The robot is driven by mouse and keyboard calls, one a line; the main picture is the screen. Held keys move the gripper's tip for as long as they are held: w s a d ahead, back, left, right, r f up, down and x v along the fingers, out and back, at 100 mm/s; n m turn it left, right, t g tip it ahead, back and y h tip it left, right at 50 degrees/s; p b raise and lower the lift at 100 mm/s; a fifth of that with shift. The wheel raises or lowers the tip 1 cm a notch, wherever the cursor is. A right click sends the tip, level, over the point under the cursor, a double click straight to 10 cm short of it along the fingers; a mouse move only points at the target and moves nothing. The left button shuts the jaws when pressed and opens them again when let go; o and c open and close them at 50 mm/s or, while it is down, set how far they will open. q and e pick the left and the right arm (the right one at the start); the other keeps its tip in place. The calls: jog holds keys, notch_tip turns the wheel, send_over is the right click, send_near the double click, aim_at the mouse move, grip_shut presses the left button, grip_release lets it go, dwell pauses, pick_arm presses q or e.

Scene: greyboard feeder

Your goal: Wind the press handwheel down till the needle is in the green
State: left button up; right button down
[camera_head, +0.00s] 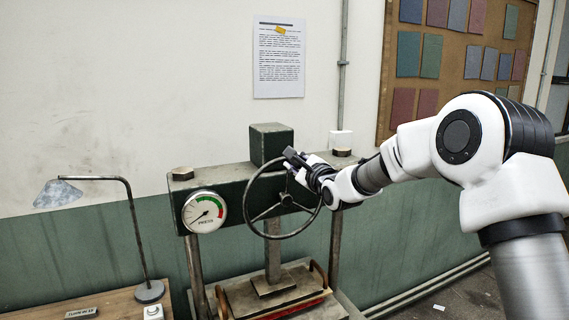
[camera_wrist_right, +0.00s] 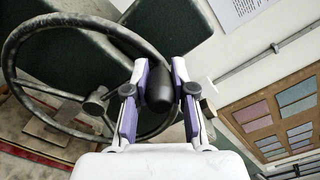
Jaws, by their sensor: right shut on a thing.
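The press handwheel (camera_head: 287,199) is a dark spoked wheel on the front of the green press head. In the right wrist view the handwheel (camera_wrist_right: 95,103) fills the left side. My right gripper (camera_head: 303,167) is at the wheel's upper right rim. In the wrist view its fingers (camera_wrist_right: 160,90) are shut on the black handle knob (camera_wrist_right: 159,86), one on each side. The round white gauge (camera_head: 204,212) is left of the wheel. Its needle points to the lower left, outside the green band at the top; a red band is on the right. My left gripper is not in view.
A desk lamp (camera_head: 131,218) stands on a wooden table at the left. The press plate (camera_head: 272,283) is under the wheel. A paper notice (camera_head: 279,60) and a board of colour samples (camera_head: 440,62) hang on the wall behind.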

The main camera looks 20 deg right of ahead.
jog(key=shift+d+m, duration=0.4)
jog(key=shift+d, duration=0.05)
jog(key=shift+d+f, duration=0.2)
jog(key=shift+d, duration=0.3)
jog(key=shift+d+f, duration=0.1)
jog(key=c, duration=1.2)
grip_release()
jog(key=shift+o, duration=1.1)
jog(key=shift+d, duration=0.15)
jog(key=s, duration=1.2)
jog(key=shift+d, duration=0.4)
jog(key=shift+c, duration=0.3)
